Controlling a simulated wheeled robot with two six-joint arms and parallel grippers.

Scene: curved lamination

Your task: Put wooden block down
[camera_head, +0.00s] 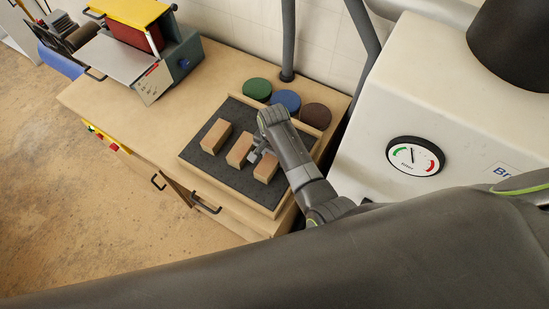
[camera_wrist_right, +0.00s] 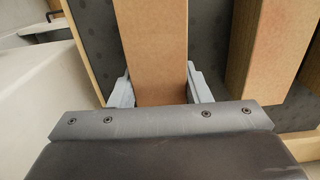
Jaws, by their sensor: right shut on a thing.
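My right gripper (camera_head: 258,152) is over a dark-lined wooden tray (camera_head: 224,190) on the workbench. Its two fingers (camera_wrist_right: 161,90) stand on either side of a wooden block (camera_head: 266,168) and are shut on it. In the right wrist view this block (camera_wrist_right: 155,45) fills the gap between the fingers. It is the rightmost of three similar blocks. A middle block (camera_head: 239,150) and a left block (camera_head: 216,136) lie apart to its left. I cannot tell whether the held block touches the tray's lining. My left gripper is not in view.
Green (camera_head: 257,88), blue (camera_head: 287,100) and brown (camera_head: 316,115) discs sit behind the tray. A white machine with a gauge (camera_head: 415,156) stands close on the right. A sanding machine (camera_head: 140,50) is at the back left. The bench top (camera_head: 130,110) left of the tray is clear.

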